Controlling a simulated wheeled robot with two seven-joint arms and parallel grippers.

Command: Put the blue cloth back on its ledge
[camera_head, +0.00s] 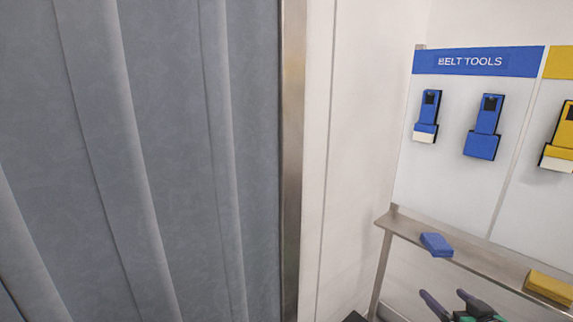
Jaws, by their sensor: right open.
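The blue cloth (437,244) is a small folded blue pad. It shows at the front edge of the metal ledge (482,259), under the blue "BELT TOOLS" sign, and seems to lie on the ledge, slightly over its edge. My right gripper (449,301) is at the bottom of the view, below and in front of the cloth. Its two dark fingers are spread, with nothing seen between them, and they look apart from the cloth. My left gripper is not in view.
A yellow cloth (549,288) lies farther right on the ledge. Blue holders (485,127) and a yellow one (559,140) hang on the white panel above. A grey curtain-like surface (150,160) with a metal post (292,160) fills the left side.

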